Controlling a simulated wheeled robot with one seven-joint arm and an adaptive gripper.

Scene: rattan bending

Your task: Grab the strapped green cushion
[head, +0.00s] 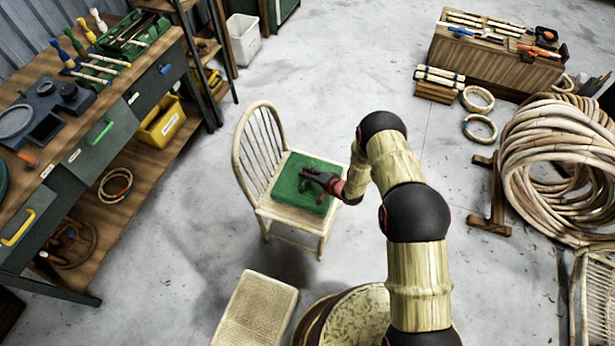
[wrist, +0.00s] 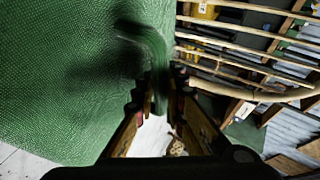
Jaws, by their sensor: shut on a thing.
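The green cushion (head: 293,187) lies on the seat of a pale rattan chair (head: 292,218) in the head view. In the wrist view the cushion (wrist: 60,75) fills the left side as a woven green surface. A green strap (wrist: 157,52) stands out from the cushion and runs down between my fingers. My gripper (head: 318,181) is over the cushion and shut on the strap; it also shows in the wrist view (wrist: 160,100). Part of the strap is hidden between the fingers.
The chair's spindle back (head: 258,143) rises behind the cushion. A woven stool (head: 258,312) and a round-topped piece (head: 352,320) stand in front of the chair. A workbench (head: 115,120) with tools is at the left. Rattan coils (head: 560,165) lie at the right. Concrete floor (head: 345,65) is clear behind the chair.

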